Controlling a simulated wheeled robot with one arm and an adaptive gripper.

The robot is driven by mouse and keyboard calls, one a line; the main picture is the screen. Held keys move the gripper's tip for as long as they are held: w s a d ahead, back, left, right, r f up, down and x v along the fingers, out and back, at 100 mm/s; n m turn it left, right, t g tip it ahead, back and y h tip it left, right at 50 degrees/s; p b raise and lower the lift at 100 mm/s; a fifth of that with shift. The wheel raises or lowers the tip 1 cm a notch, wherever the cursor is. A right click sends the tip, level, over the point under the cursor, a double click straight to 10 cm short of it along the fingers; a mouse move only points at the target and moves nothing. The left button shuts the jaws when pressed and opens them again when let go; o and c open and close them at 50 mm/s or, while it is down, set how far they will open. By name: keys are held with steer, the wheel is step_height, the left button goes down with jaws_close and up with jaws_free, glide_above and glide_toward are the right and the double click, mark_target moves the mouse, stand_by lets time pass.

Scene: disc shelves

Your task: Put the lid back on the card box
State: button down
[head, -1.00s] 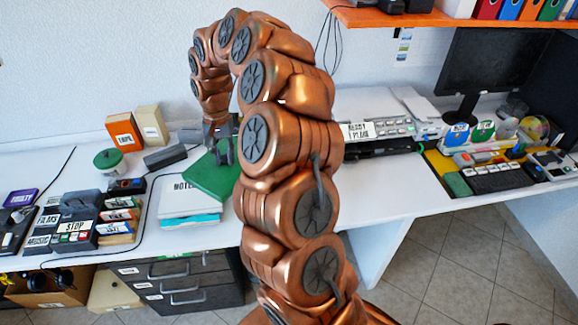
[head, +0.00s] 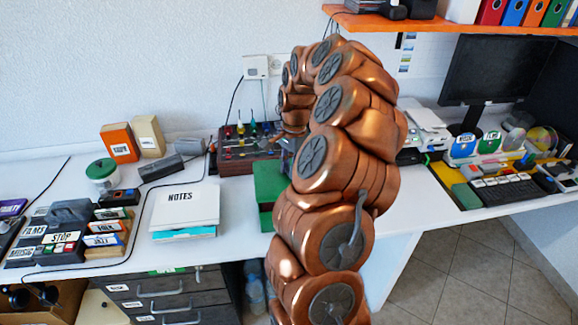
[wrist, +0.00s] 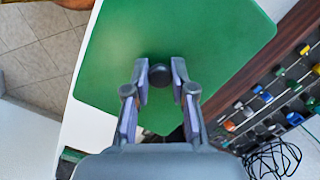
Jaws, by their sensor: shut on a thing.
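The lid (wrist: 110,50) is a flat green panel with a dark round knob (wrist: 160,76). My gripper (wrist: 160,80) is shut on this knob, with a finger on either side, in the wrist view. In the head view the green lid (head: 270,180) shows left of my arm, near the desk's front edge; my arm hides its right part. A darker green part shows just below it; I cannot tell whether this is the card box or the lid's edge. My fingertips are hidden in the head view.
A brown rack of coloured tools (head: 236,164) stands behind the lid. White NOTES binders (head: 184,208) lie to its left. A cassette stand (head: 70,240) and a green-lidded jar (head: 102,172) are further left. The desk between binders and lid is narrow but clear.

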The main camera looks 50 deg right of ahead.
mark_target(289, 181)
steer(key=shift+a+f, duration=0.1)
steer(key=shift+f, duration=1.25)
steer(key=shift+f+b, duration=0.75)
steer(key=shift+f, duration=0.6)
steer(key=shift+b, duration=0.8)
steer(key=shift+f+b, duration=0.2)
steer(key=shift+b, duration=0.55)
stand_by(0.8)
stand_by(0.5)
steer(key=c, duration=0.9)
jaws_free()
steer(key=shift+o, duration=0.3)
